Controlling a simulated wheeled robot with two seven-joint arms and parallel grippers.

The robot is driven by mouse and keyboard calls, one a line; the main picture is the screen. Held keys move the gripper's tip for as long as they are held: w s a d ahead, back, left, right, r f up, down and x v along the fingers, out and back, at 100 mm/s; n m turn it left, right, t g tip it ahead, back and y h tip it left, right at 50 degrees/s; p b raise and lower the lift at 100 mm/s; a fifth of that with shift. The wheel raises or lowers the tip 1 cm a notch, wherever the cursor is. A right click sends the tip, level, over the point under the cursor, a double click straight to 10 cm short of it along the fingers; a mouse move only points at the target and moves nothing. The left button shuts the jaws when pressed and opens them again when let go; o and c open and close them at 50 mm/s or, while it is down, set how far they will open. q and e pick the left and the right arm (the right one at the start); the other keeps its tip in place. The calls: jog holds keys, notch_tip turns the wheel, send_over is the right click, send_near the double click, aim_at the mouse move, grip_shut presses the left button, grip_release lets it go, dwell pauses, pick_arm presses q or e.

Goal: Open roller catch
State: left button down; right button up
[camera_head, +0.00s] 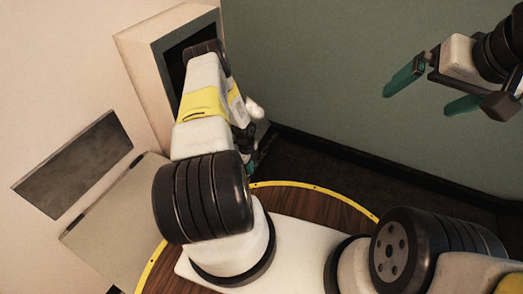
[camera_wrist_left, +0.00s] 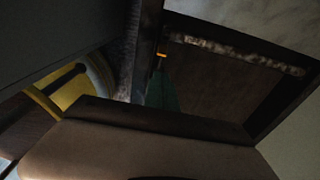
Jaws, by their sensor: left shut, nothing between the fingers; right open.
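The pale sorter housing (camera_head: 147,62) stands against the wall at upper left, with a dark recess in its front. I cannot make out the roller catch for certain in either view. My left gripper (camera_wrist_left: 161,88) shows as a narrow green finger shape at a dark, framed opening (camera_wrist_left: 225,85); it is shut and empty. A tiny orange spot shows by its tip, too small to identify. In the head view my left arm hides most of this gripper. My right gripper (camera_head: 425,90) is open and empty at upper right, away from the housing.
A grey panel (camera_head: 75,165) is on the wall at left. A pale box-like surface (camera_head: 115,220) juts out below it. A green wall (camera_head: 310,75) stands behind, with a dark skirting and dark floor. The space between my two arms is clear.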

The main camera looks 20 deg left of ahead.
pick_arm(q)
jog(key=f, duration=0.9)
jog(key=shift+d+f, duration=0.1)
jog(key=shift+d, duration=0.25)
